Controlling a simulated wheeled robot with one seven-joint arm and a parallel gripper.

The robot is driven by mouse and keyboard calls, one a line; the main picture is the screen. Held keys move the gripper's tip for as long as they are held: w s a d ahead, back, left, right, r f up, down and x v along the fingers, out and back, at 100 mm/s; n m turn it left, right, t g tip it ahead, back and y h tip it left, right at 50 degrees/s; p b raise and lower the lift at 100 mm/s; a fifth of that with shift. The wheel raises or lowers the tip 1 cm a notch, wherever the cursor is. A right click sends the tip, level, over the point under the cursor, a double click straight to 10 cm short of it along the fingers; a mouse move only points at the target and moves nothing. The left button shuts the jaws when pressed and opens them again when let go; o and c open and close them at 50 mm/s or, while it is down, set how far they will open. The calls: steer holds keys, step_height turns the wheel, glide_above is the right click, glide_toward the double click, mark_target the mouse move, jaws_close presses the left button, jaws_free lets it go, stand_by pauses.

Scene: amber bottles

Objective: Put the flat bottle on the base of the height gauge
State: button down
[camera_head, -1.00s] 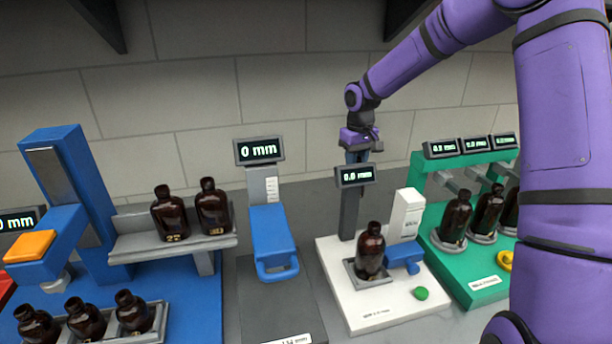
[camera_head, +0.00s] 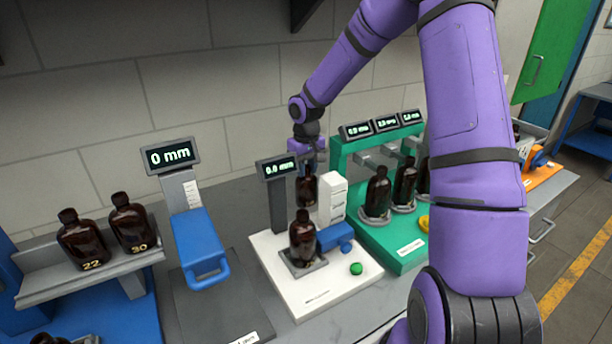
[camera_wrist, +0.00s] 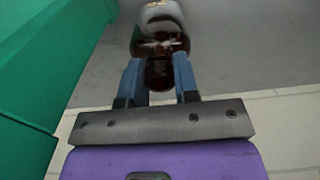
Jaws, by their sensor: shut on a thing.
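My gripper (camera_head: 308,166) is behind the white gauge, shut on the neck of a dark amber bottle (camera_head: 307,188). In the wrist view the gripper (camera_wrist: 157,72) has its blue fingers on both sides of the neck, and the bottle (camera_wrist: 158,28) extends away from them. Whether it stands on the table or hangs is unclear, and its flatness does not show. The height gauge (camera_head: 199,240) appears to be the blue slider on a scaled post with a "0 mm" display. Its dark grey base (camera_head: 215,312) is bare where visible.
Two bottles, marked 22 and 30, sit on a grey shelf (camera_head: 87,278) at left.

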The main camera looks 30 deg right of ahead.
steer(key=shift+f, duration=1.25)
steer(key=c, duration=0.9)
jaws_free()
steer(key=shift+o, duration=0.2)
